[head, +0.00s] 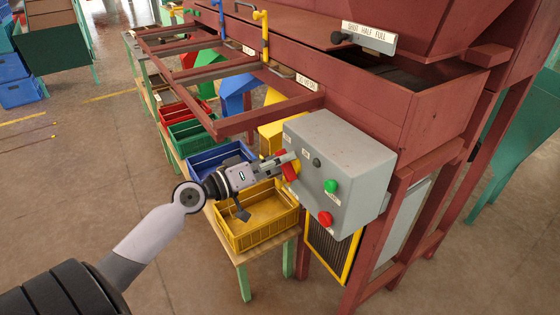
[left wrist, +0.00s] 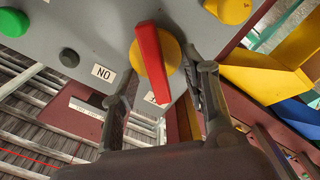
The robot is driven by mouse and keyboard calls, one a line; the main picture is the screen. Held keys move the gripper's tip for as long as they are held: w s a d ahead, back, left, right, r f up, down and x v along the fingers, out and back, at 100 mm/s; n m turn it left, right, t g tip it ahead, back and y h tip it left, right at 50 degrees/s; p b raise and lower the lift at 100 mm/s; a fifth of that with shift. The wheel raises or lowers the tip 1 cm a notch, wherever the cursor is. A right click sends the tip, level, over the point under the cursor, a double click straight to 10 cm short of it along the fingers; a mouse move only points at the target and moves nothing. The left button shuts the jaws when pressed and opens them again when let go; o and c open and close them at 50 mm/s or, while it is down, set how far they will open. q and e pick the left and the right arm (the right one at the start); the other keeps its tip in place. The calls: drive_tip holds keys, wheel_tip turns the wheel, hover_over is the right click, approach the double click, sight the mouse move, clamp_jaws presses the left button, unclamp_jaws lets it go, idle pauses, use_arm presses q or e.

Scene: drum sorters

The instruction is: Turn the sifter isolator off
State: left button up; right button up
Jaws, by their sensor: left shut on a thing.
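The grey control box (head: 335,165) is fixed to the maroon sorter frame. Its isolator is a red handle on a yellow disc (left wrist: 172,52), seen large in the left wrist view. The red handle (left wrist: 152,62) stands slightly tilted in that picture. An ON label (left wrist: 103,73) shows upside down beside it; a second label near the handle's lower end is partly hidden and unreadable. My left gripper (head: 283,160) is at the box face, its fingers (left wrist: 168,75) on either side of the handle and shut on it. In the head view the gripper partly covers the handle. My right gripper is not in view.
The box also carries a green button (head: 330,186), a red button (head: 325,218) and a dark round one (head: 316,162). A yellow crate (head: 257,238) and a blue crate stand below my left arm. Maroon rails (head: 268,115) are close behind.

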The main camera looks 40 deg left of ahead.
use_arm(q)
drive_tip(key=o, duration=1)
drive_tip(key=shift+o, duration=0.7)
drive_tip(key=v, duration=1.2)
